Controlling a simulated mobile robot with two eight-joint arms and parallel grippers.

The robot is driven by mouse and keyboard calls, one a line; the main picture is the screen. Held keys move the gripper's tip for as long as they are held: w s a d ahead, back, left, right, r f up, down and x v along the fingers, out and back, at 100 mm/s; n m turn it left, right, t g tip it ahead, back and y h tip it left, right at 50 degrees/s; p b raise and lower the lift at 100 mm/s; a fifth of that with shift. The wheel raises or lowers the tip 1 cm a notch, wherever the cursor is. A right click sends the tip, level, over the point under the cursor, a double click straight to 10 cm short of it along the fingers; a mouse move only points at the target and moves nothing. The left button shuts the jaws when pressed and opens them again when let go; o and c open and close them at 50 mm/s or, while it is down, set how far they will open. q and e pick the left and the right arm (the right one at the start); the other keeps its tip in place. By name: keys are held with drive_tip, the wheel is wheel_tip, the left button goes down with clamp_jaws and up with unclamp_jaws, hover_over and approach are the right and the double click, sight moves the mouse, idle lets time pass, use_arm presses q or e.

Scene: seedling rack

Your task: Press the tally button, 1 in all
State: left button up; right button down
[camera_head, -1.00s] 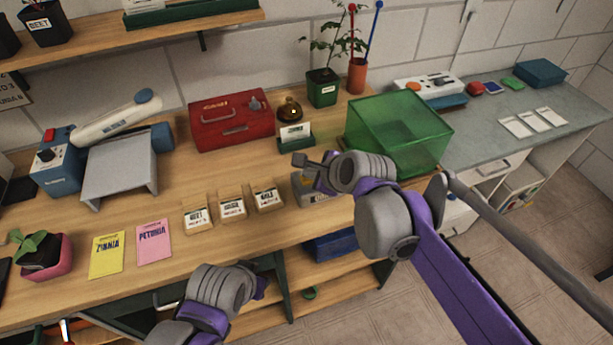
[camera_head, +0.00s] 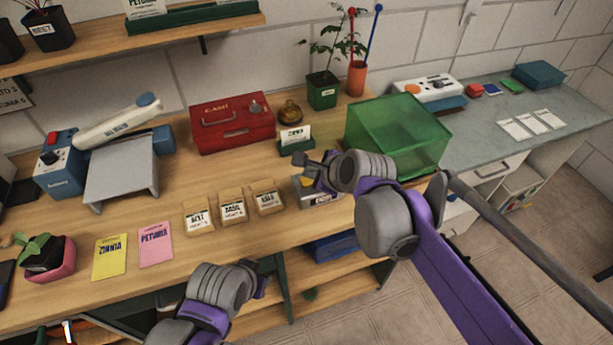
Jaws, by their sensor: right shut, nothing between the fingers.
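A small grey box (camera_head: 322,199) with a pale label on its front stands near the front edge of the wooden bench; it looks like the tally counter. A bit of yellow (camera_head: 308,181) shows on its top, but I cannot tell whether this is the button. My right gripper (camera_head: 308,163) is shut and empty, over the back of the box in the picture. The gripper and wrist hide part of the box top, and I cannot tell whether they touch it. My left arm shows at the bottom, but its gripper fingers are out of sight.
Several seed packets (camera_head: 233,211) stand left of the box. A card holder (camera_head: 296,147), a red case (camera_head: 232,122) and a clear green bin (camera_head: 398,133) stand behind. Pink and yellow packets (camera_head: 109,257) lie at left. The bench between the red case and seed packets is clear.

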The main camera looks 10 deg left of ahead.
sight(310, 183)
drive_tip(key=shift+r, duration=0.25)
wheel_tip(310, 183, up, 5)
drive_tip(key=p, duration=0.3)
drive_tip(key=shift+p, duration=0.3)
drive_tip(key=shift+f, duration=0.1)
drive_tip(key=shift+s+f, duration=0.1)
idle(0.6)
